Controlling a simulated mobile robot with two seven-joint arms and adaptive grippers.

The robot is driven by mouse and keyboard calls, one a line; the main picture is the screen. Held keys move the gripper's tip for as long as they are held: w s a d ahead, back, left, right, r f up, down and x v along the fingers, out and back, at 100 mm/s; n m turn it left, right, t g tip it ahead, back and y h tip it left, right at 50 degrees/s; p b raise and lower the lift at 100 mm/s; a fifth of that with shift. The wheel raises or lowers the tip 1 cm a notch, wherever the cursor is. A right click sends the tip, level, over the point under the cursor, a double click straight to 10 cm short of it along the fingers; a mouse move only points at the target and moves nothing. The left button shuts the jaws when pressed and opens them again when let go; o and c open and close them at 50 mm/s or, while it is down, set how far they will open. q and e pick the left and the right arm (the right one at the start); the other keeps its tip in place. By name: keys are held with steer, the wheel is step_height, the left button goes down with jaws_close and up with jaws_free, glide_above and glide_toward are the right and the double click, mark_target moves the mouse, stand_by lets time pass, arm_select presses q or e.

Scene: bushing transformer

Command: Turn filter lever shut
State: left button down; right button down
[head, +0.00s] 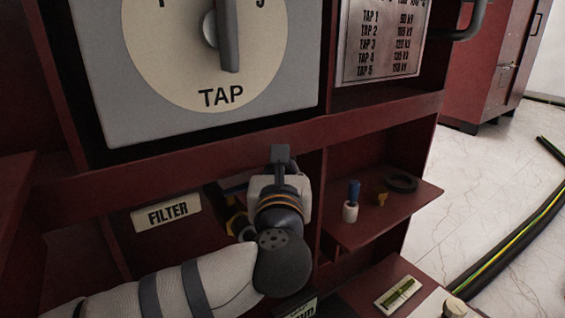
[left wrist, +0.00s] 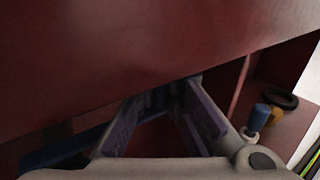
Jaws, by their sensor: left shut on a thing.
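The FILTER label (head: 166,213) is on the red panel in the lower left of the head view. To its right, a blue filter lever (head: 236,184) shows partly behind my left gripper (head: 283,157), with yellow parts (head: 238,222) below it. In the left wrist view the blue lever (left wrist: 65,152) runs in from the left toward the purple-padded fingers of my left gripper (left wrist: 172,98), which is shut on it. The gripped part of the lever is mostly hidden by the fingers. My right gripper is not in view.
A red beam (head: 230,135) runs just above the gripper, under the TAP dial (head: 205,50). To the right, a red shelf (head: 365,232) holds a blue-and-white item (head: 351,200), a yellow piece (head: 381,198) and a black ring (head: 401,183). A gauge (head: 399,292) sits lower right.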

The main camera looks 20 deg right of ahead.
arm_select(q)
steer(key=shift+w+a+f, duration=0.15)
steer(key=shift+a+f, duration=0.05)
steer(key=c, duration=1.7)
jaws_free()
steer(key=v, duration=1.2)
steer(key=shift+r, duration=0.1)
steer(key=shift+a, duration=0.15)
